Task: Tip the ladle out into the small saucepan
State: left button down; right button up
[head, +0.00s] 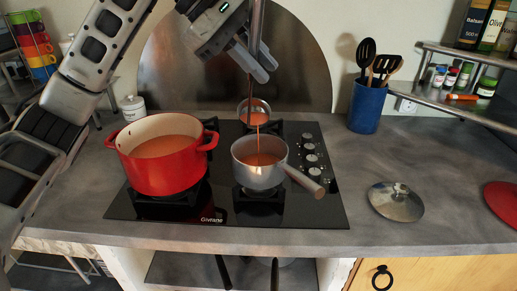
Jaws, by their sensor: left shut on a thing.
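My left gripper (256,62) comes in from the upper left and is shut on the upright handle of the ladle (254,102). The ladle's metal bowl hangs above the far rim of the small saucepan (248,176) and holds some orange liquid. A thin orange stream runs from the bowl down into the saucepan. My right gripper is out of view.
Both pots stand on a black cooktop (310,213) with knobs at its right. A blue utensil holder (367,108) stands behind to the right. A metal lid (396,200) and a red lid (505,200) lie on the counter. The counter around the metal lid is clear.

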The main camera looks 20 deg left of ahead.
pick_arm(q)
jog(key=shift+m+t+y, duration=0.3)
jog(key=shift+t, duration=0.4)
jog(key=shift+s+d+f, duration=0.55)
jog(key=shift+s+d, duration=0.05)
jog(key=shift+s, duration=0.25)
jog(key=shift+s+d+f, duration=0.5)
jog(key=shift+s+d, duration=0.05)
jog(key=shift+s, duration=0.3)
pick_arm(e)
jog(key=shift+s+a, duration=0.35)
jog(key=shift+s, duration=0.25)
